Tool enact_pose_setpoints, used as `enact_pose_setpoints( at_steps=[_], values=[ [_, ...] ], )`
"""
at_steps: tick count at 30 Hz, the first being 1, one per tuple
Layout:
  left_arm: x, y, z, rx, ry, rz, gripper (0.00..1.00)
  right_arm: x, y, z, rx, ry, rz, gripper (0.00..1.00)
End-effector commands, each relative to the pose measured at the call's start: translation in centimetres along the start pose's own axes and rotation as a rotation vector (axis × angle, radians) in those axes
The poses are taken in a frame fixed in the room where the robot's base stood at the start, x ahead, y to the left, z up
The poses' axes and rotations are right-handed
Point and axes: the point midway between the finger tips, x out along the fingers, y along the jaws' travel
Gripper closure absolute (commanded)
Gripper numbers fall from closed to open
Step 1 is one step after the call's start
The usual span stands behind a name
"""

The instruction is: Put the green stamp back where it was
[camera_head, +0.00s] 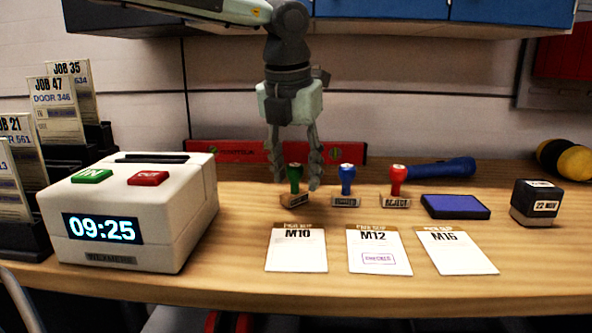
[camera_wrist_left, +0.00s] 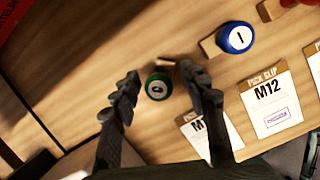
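The green stamp (camera_head: 295,174) stands upright on the table, at the left end of a row with the blue stamp (camera_head: 347,175) and the red stamp (camera_head: 397,175). Its wooden base sits at a slight angle. My left gripper (camera_head: 296,181) points down over the green stamp, with one finger on each side of it. In the left wrist view the green knob (camera_wrist_left: 158,87) lies between the open fingers, with a gap on both sides. The blue knob (camera_wrist_left: 236,38) is further right there.
Pick slips M10 (camera_head: 297,252), M12 (camera_head: 379,253) and M15 (camera_head: 457,254) lie in front; M12 bears a purple mark. An ink pad (camera_head: 455,206) and date stamp (camera_head: 536,203) stand right. A white time clock (camera_head: 140,222) stands left; a red level (camera_head: 225,152) lies behind.

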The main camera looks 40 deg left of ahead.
Motion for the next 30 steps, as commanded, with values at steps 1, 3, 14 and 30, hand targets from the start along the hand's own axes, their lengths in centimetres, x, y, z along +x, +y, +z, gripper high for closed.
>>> enact_pose_setpoints(
  at_steps=[1, 3, 14, 30],
  values=[
    [0.0, 0.0, 0.0, 0.0, 0.0, 0.0, 0.56, 0.1, 0.0, 0.3, 0.0, -0.006, 0.0, 0.71],
    [0.0, 0.0, 0.0, 0.0, 0.0, 0.0, 0.56, 0.2, 0.0, 0.5, 0.0, -0.01, 0.0, 0.71],
    [-3.0, 0.0, 0.2, 0.0, -0.005, 0.001, 0.56, 1.1, 0.0, 0.1, -0.001, -0.002, -0.002, 0.71],
    [-12.1, 0.0, 0.1, 0.001, 0.0, 0.0, 0.56, 1.5, -0.1, 0.5, 0.001, -0.007, -0.005, 0.71]
  ],
)
